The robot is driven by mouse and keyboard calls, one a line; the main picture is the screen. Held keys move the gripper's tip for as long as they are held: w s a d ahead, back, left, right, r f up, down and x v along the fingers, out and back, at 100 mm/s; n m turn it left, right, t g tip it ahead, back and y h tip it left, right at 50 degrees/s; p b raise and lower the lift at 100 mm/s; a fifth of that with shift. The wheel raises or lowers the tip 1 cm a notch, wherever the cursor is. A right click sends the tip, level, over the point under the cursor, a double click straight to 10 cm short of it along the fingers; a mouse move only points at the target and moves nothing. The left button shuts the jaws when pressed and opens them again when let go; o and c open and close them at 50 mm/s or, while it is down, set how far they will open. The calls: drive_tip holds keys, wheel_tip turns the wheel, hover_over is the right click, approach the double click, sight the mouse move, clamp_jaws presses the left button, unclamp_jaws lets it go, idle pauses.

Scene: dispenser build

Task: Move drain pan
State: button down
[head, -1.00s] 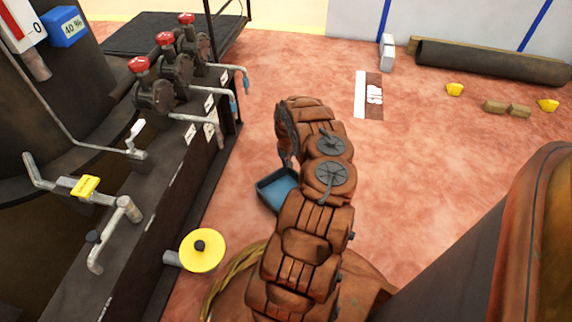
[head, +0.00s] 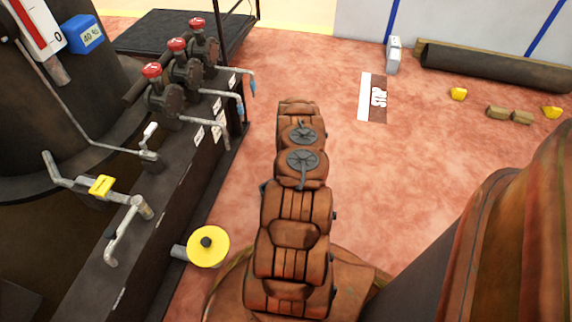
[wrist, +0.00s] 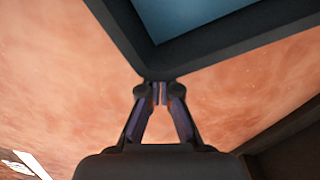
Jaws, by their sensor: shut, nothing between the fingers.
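The drain pan (wrist: 235,52) shows at the top of the wrist view, with a dark rim and a blue inside. One corner of it points down toward my gripper (wrist: 160,93). My gripper's fingertips are together and empty, right at that corner; I cannot tell whether they touch it. In the head view the pan is hidden, apparently behind my arm, and my gripper is hidden too.
A dark bench with red-topped valves (head: 163,98) and outlet pipes stands on the left. A yellow round cap (head: 208,247) is near its foot. A dark pipe (head: 490,68) lies at the back right.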

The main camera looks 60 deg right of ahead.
drive_tip(key=shift+s+a+r+p, duration=0.25)
drive_tip(key=shift+s+a+p, duration=0.2)
drive_tip(key=shift+p, duration=0.2)
drive_tip(key=shift+s+a+f, duration=0.2)
drive_tip(key=shift+s+a, duration=0.2)
drive_tip(key=shift+a, duration=0.05)
drive_tip(key=shift+w+d, duration=0.1)
drive_tip(key=shift+w+d+f+b, duration=0.1)
drive_tip(key=shift+w+d+b, duration=0.45)
drive_tip(key=shift+w+d, duration=0.8)
wheel_tip(320, 180, up, 10)
drive_tip(key=p, duration=0.3)
drive_tip(key=shift+s, duration=0.15)
drive_tip(key=shift+d, duration=0.1)
